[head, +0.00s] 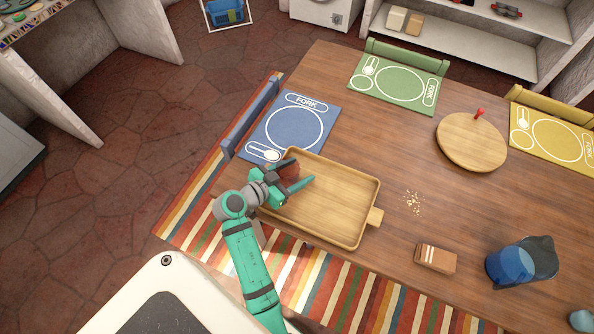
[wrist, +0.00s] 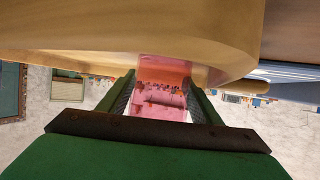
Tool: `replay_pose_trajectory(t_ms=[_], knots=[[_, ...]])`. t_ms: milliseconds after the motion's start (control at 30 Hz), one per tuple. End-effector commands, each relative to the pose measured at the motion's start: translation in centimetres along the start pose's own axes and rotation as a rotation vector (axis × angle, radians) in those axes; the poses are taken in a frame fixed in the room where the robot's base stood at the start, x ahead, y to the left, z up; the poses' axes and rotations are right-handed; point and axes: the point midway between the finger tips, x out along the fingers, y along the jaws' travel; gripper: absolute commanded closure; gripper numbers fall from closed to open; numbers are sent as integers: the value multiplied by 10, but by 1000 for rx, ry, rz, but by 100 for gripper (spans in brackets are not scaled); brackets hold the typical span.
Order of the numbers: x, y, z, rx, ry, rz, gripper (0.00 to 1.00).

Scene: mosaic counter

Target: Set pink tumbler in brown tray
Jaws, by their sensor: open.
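The brown tray (head: 340,208) is a shallow wooden tray with a raised rim and a small handle on its right side, lying on the table. My gripper (head: 299,175) is over the left part of the tray, with its fingers open. The pink tumbler (wrist: 160,97) is see-through and sits between the two open fingers in the wrist view, with the tray's wooden surface filling the top of that picture. In the head view it shows as a reddish patch (head: 288,173), partly hidden by the fingers. I cannot tell whether its base touches the tray floor.
A blue placemat (head: 297,118) lies just behind the tray. A brown box (head: 435,259), a blue pitcher (head: 512,263), crumbs (head: 412,203) and a round wooden board (head: 470,142) are to the right. The tray's middle and right are empty.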

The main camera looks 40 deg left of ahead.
Motion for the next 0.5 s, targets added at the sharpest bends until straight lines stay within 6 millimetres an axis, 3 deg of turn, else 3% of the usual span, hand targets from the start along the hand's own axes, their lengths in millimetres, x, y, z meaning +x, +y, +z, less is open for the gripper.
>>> replay_pose_trajectory(t_ms=[167,500], knots=[[-10,-1,-2,0,0,-2,42],[-74,0,-2,1,0,-2,42]])
